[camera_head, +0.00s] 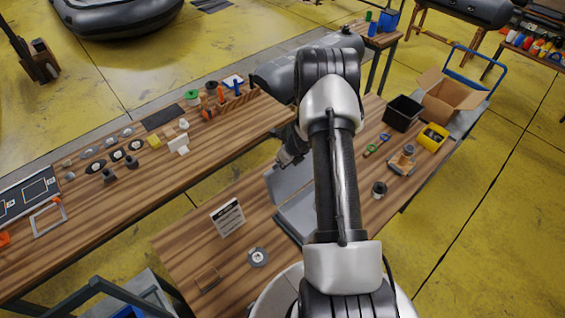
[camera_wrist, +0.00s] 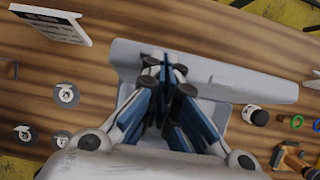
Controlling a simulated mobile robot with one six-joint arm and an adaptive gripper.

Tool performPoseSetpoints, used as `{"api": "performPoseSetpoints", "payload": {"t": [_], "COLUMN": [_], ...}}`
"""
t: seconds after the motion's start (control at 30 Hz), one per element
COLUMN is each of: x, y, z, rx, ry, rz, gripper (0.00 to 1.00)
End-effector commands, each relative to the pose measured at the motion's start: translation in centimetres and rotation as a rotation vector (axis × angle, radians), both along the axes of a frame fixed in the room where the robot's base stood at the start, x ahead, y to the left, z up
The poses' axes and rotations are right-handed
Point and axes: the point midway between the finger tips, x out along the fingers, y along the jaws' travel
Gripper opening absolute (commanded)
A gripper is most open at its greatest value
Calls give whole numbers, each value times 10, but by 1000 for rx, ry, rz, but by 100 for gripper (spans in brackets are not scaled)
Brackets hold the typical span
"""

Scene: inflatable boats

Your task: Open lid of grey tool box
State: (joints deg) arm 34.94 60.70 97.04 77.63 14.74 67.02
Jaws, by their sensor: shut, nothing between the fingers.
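The grey tool box (camera_head: 294,222) stands on the near wooden table, partly hidden behind my arm. Its lid (camera_head: 281,181) is raised, standing up along the box's far side. In the wrist view the lid (camera_wrist: 240,82) spans the upper middle as a long pale grey panel, and the box body (camera_wrist: 236,132) lies below it, mostly covered by my gripper. My gripper (camera_wrist: 166,68) is shut and empty, with its fingertips over the lid's left half. In the head view my gripper (camera_head: 287,157) is just above the lid; whether it touches is not clear.
A dark tin (camera_head: 379,189), an orange tool (camera_head: 402,160), a black bin (camera_head: 403,113) and a yellow box (camera_head: 433,137) are to the right. A second wooden table (camera_head: 120,205) lies beyond.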

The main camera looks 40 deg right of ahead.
Motion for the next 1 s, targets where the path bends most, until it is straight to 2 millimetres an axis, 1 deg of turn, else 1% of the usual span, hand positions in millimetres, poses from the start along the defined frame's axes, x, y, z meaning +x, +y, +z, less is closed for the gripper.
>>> {"api": "performPoseSetpoints", "payload": {"t": [0.1,0.2,0.27,0.5,0.6,0.7,0.83,1.0], "x": [-1,-5,-9,-30,-38,-43,-48,-49], "y": [0,-1,-1,-3,-3,-3,-3,-3], "z": [3,13,23,70,87,99,108,110], "rx": [-1,-1,-2,-3,-2,-1,-1,0], "ry": [-1,-1,-2,-2,-2,-2,-1,0], "rz": [0,0,-1,0,-1,0,1,-1], "gripper": [0,0,0,0,0,0,0,0]}}
